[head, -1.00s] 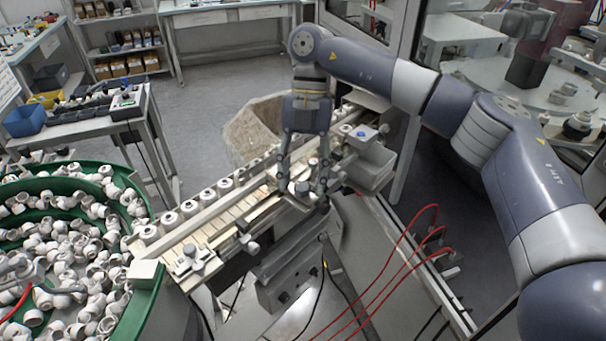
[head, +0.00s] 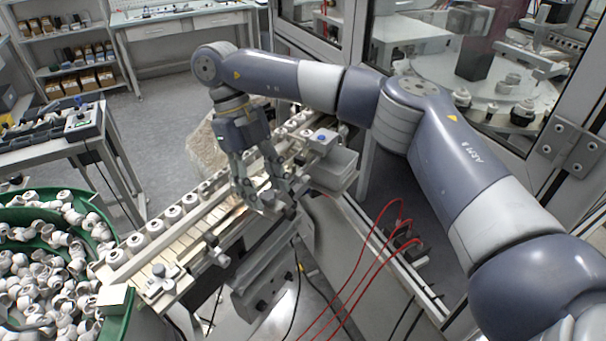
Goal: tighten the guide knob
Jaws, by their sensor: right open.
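My right gripper (head: 267,197) points down over the slatted conveyor (head: 190,250), at the side of its guide rail. Its two fingers stand apart around a small pale, knob-like part on the rail's near side. The fingers hide most of this part, and I cannot tell whether they touch it. Other clamps with knobs sit along the near rail: one further down (head: 217,256) and one at the lower end (head: 160,278). I cannot tell for sure which is the guide knob. My left gripper is not in view.
White caps (head: 172,213) stand in a row along the far rail. A green-rimmed bowl (head: 98,232) of loose white parts is at the left. A grey box (head: 335,170) and a blue-topped device (head: 322,140) stand beyond the gripper. Red hoses (head: 385,247) loop at the right.

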